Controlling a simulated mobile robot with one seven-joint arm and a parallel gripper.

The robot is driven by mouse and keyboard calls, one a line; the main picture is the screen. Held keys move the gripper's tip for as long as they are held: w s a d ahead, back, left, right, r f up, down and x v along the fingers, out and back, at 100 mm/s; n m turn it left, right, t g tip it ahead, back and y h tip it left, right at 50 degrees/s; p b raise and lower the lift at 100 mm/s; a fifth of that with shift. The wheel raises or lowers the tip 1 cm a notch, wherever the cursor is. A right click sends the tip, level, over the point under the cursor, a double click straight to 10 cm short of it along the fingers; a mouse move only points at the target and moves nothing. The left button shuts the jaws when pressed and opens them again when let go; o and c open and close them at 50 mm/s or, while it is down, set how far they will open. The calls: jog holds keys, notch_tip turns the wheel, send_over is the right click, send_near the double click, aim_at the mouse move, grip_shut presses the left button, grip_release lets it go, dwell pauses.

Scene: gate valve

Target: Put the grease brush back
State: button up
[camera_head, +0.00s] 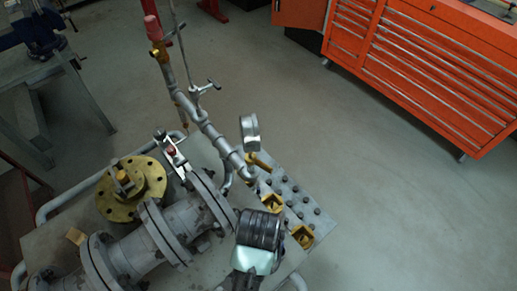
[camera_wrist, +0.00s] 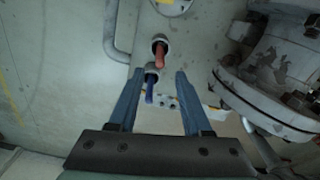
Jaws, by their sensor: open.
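My gripper (camera_wrist: 159,75) is open in the wrist view, its two blue-grey fingers apart. Beyond and between the fingertips are a red-handled piece (camera_wrist: 160,60) and a blue-handled piece (camera_wrist: 150,90), each at a pale ring on a grey surface. I cannot tell whether either is the grease brush, as no bristles show. Nothing is visibly held between the fingers. No grease brush can be made out in the head view, where the fingers cannot be told apart either.
Grey flanged pipework (camera_head: 180,222) and a brass flange (camera_head: 130,188) stand on a plate. A thin pipe with a gauge (camera_head: 250,132) rises beside them. A flange (camera_wrist: 275,85) fills the wrist view's right. An orange tool cabinet (camera_head: 430,70) stands upper right; the floor (camera_head: 400,220) before it is clear.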

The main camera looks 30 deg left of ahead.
jog(key=shift+r, duration=0.65)
jog(key=w+r+t+y, duration=0.2)
jog(key=w+r+t, duration=0.6)
jog(key=w+r, duration=0.8)
jog(key=w+d+r+n+t, duration=0.15)
jog(key=w+r+t, duration=0.45)
jog(key=r, duration=0.8)
jog(key=d+r+t, duration=0.2)
jog(key=r+t, duration=0.1)
jog(key=r, duration=0.6)
jog(key=d+r+t, duration=0.2)
jog(key=r, duration=0.6)
jog(key=s+d+r+t+h, duration=0.1)
jog(key=s+r+t, duration=0.3)
jog(key=r, duration=0.6)
jog(key=s+d+r+t+h, duration=0.1)
jog(key=s+d+r+t, duration=0.2)
jog(key=s+r, duration=0.4)
notch_tip(320, 180, up, 4)
jog(key=shift+f+t, duration=0.25)
jog(key=shift+t, duration=0.45)
